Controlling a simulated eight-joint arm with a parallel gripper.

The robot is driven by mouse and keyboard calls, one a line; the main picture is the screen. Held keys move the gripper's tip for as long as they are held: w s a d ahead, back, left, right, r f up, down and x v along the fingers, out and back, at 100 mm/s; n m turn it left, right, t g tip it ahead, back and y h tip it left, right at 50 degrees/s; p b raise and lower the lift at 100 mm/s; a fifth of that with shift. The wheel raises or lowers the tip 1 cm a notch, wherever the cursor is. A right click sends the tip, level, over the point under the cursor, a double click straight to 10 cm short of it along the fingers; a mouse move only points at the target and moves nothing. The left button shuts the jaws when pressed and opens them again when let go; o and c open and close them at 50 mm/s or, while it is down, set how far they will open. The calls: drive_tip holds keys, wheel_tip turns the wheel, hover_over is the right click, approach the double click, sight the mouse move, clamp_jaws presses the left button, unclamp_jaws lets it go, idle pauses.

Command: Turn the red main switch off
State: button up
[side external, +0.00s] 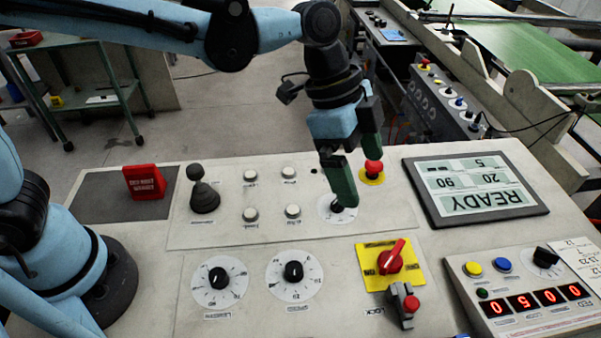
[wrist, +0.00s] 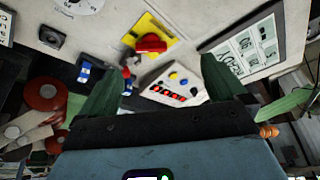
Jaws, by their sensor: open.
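The red main switch (side external: 391,258) is a red rotary handle on a yellow plate (side external: 370,279) at the front right of the sloping panel. Its handle points up and to the right in the side view. The switch also shows in the wrist view (wrist: 150,43), above the gap between my fingers. My gripper (side external: 361,180) is open with nothing between its green fingers. It hangs above the panel, behind and left of the switch, apart from it. The nearer fingertip overlaps a small black knob on a white dial; I cannot tell if they touch.
A grey lock piece with a red top (side external: 407,302) stands just in front of the switch. A red mushroom button (side external: 373,168) is by my far finger. A display (side external: 475,187) and a counter box (side external: 525,290) lie to the right. Two dial knobs (side external: 293,271) are to the left.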

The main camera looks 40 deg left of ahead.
sight(393, 252)
drive_tip(key=d+f, duration=0.2)
drive_tip(key=f, duration=0.2)
drive_tip(key=d+f+m, duration=0.1)
drive_tip(key=d+f, duration=0.2)
drive_tip(key=f, duration=0.1)
drive_tip(key=d+f+m+g, duration=0.1)
drive_tip(key=d+f, duration=0.2)
drive_tip(key=f, duration=0.1)
drive_tip(key=shift+s+d+f, duration=0.2)
drive_tip(key=shift+s+d, duration=0.05)
drive_tip(key=shift+c, duration=0.3)
drive_tip(key=c, duration=1)
